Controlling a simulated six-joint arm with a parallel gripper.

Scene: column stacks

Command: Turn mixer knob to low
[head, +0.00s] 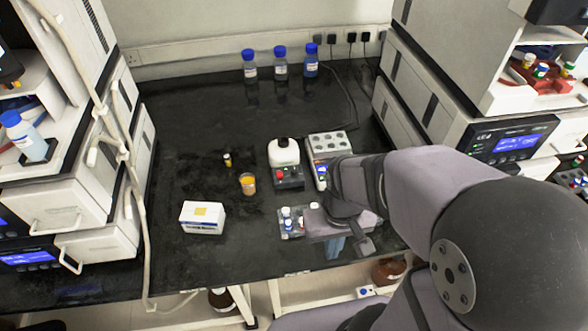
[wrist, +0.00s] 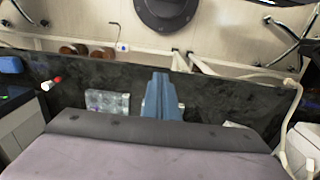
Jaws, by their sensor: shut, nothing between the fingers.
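The mixer (head: 284,152) appears to be the small device with a white rounded top and a dark base, standing right of the bench's middle in the head view. Its dark front panel (head: 289,178) carries a small red control. The knob's setting is too small to read. My gripper (head: 335,246) is at the front edge of the bench, nearer the camera than the mixer and to its right, and apart from it. Its blue fingers (wrist: 162,78) are together and empty in the wrist view. The mixer cannot be made out clearly in the wrist view.
A block device with wells (head: 328,143) stands right of the mixer, partly behind my arm. A rack with small tubes (head: 287,229) lies in front. An orange-filled beaker (head: 248,184), a small vial (head: 227,160) and a white box (head: 202,218) stand left. Blue-capped bottles (head: 281,67) stand behind.

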